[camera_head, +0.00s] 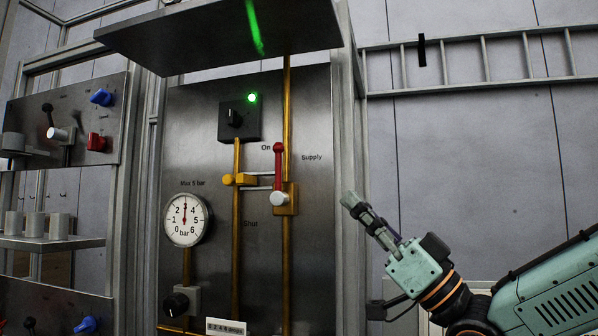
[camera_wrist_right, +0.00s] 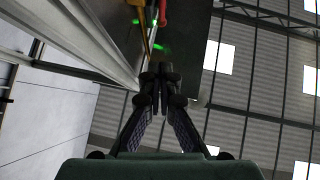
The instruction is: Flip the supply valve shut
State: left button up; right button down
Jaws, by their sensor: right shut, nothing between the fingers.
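The supply valve has a red lever (camera_head: 278,165) that points straight up from a pale pivot on a yellow valve body (camera_head: 292,199), beside the "On" and "Supply" labels. In the right wrist view the fingers (camera_wrist_right: 158,75) are together, and a small red part, likely the lever, shows at the top edge. My left gripper is out of view.
A pressure gauge (camera_head: 186,219) reads near the top of its dial. A black switch (camera_head: 238,121) has a lit green lamp (camera_head: 252,98). A metal post (camera_head: 352,120) stands between valve panel and wall. A hood (camera_head: 220,35) overhangs the panel. A side panel (camera_head: 70,125) has other knobs.

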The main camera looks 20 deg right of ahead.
aim_at(279, 175)
jog(key=w+a+r+p, duration=0.1)
jog(key=w+a+r, duration=0.1)
jog(key=w+a+r+p, duration=0.1)
jog(key=w+a+r, duration=0.1)
jog(key=w+a+r+p, duration=0.1)
jog(key=w+a+r, duration=0.1)
jog(key=w+a, duration=0.1)
jog(key=shift+a, duration=0.1)
dwell(0.4)
jog(key=shift+f, duration=0.1)
